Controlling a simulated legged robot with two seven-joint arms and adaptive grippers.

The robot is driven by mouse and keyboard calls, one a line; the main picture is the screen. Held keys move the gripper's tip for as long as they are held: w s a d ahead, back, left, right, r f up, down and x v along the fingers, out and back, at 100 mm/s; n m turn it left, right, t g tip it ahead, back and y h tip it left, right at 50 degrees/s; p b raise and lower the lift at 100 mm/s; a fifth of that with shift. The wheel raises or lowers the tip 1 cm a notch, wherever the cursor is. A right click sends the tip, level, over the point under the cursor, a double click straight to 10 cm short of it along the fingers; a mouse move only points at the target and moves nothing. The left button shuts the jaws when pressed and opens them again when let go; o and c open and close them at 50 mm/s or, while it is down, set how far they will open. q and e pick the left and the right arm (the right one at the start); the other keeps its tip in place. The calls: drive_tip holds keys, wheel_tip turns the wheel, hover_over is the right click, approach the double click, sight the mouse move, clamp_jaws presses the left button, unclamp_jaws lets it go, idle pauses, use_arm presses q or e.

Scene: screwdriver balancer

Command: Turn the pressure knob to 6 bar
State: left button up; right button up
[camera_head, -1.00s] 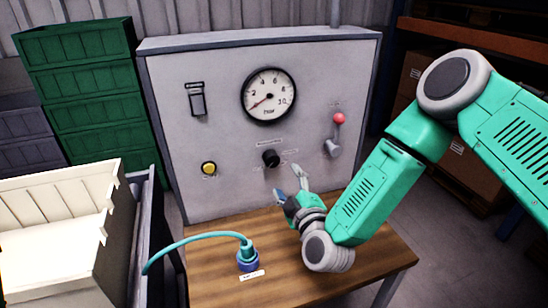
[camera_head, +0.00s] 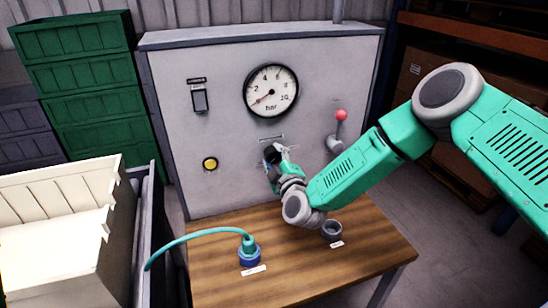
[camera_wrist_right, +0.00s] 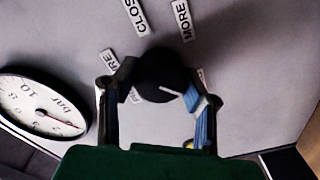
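The black pressure knob (camera_wrist_right: 163,76) sits on the front of the grey panel. In the head view my right gripper (camera_head: 276,158) is at the knob and hides most of it. In the right wrist view the two fingers of my right gripper (camera_wrist_right: 160,88) stand one on each side of the knob, very close to its rim. I cannot tell whether they press on it. A light mark line shows on the knob's face. The pressure gauge (camera_head: 271,91) has its red needle at the low end, below 2. It also shows in the right wrist view (camera_wrist_right: 40,108). My left gripper is not in view.
A yellow button (camera_head: 210,164), a switch (camera_head: 199,98) and a red-tipped lever (camera_head: 341,116) are on the panel. On the wooden table (camera_head: 310,260) are a plugged teal hose (camera_head: 249,247) and an empty dark socket (camera_head: 331,229). A cream crate (camera_head: 60,230) stands left.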

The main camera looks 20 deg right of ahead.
drive_tip(key=shift+a, duration=0.2)
drive_tip(key=c, duration=0.3)
drive_tip(key=shift+c, duration=0.2)
drive_tip(key=shift+d+f, duration=0.1)
drive_tip(key=shift+d, duration=0.1)
